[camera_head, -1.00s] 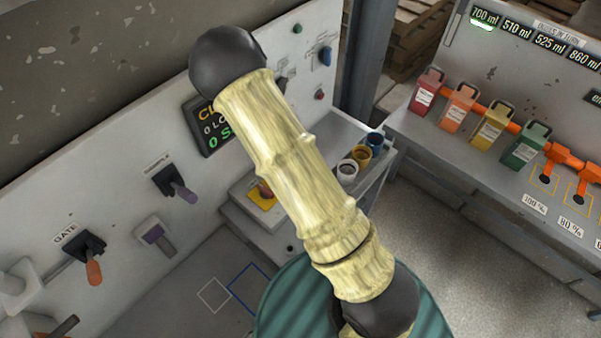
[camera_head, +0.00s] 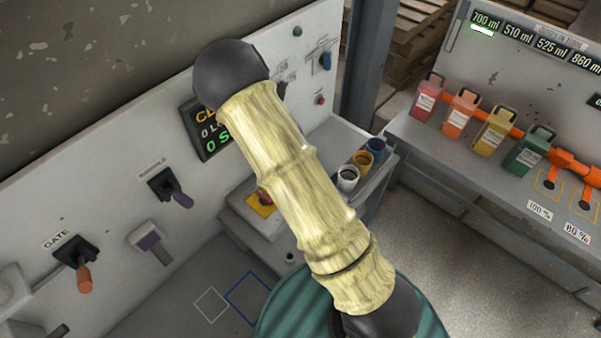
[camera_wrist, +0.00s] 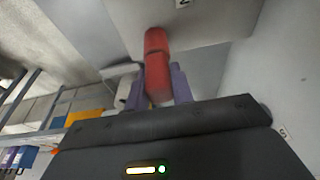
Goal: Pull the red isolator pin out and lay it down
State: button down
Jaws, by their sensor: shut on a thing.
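The red isolator pin (camera_wrist: 156,52) shows in the wrist view as a thick red rod pointing up and away from the hand. My gripper (camera_wrist: 162,82) is shut on it, with a purple-grey finger on each side of its near end. The far end of the pin meets or overlaps a pale grey surface; I cannot tell whether it sits in a hole or is clear of it. In the head view neither pin nor gripper can be made out; my own arm covers the middle.
The grey wall panel carries a gate lever (camera_head: 84,279), another lever (camera_head: 181,199) and a dark display (camera_head: 205,133). A yellow-based red button (camera_head: 262,204) and several cups (camera_head: 347,178) stand on a ledge. Coloured jugs (camera_head: 490,131) line the right bench. Outlined squares (camera_head: 247,299) mark the lower surface.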

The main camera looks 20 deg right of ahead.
jog(key=shift+r+p, duration=3.55)
jog(key=shift+r, duration=0.2)
jog(key=shift+r+p, duration=1.95)
jog(key=shift+r, duration=0.1)
jog(key=shift+f, duration=0.15)
